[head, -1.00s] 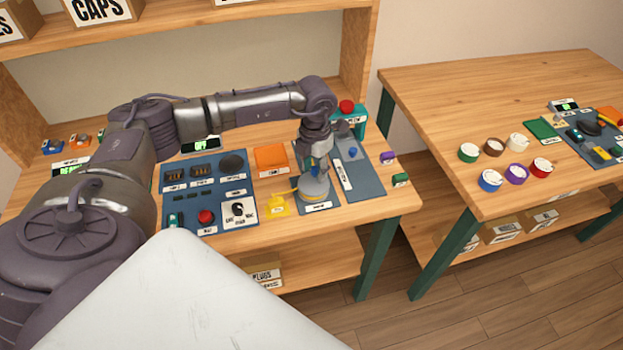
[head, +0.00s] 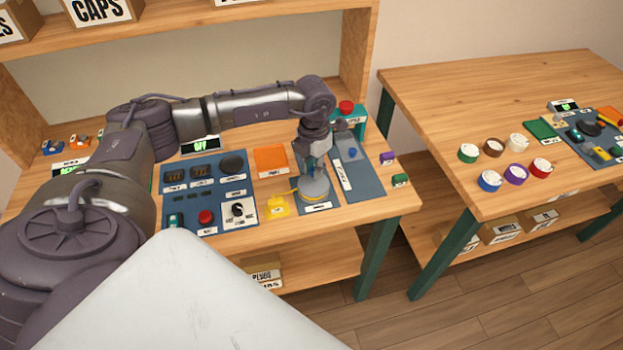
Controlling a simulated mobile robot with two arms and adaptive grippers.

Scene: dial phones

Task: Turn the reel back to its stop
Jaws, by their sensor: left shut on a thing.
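The reel (head: 314,189) is a round grey disc with a yellow band near its base. It sits on a blue panel near the front right of the workbench. My left gripper (head: 314,172) points down over the reel and is shut on a part at its top; the fingertips partly hide what they hold. The stop cannot be made out at this size. My right gripper is not in view.
A panel with a red button (head: 206,216) and dial lies further left. An orange tray (head: 270,160) lies behind. A second table (head: 450,110) holds several coloured reels.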

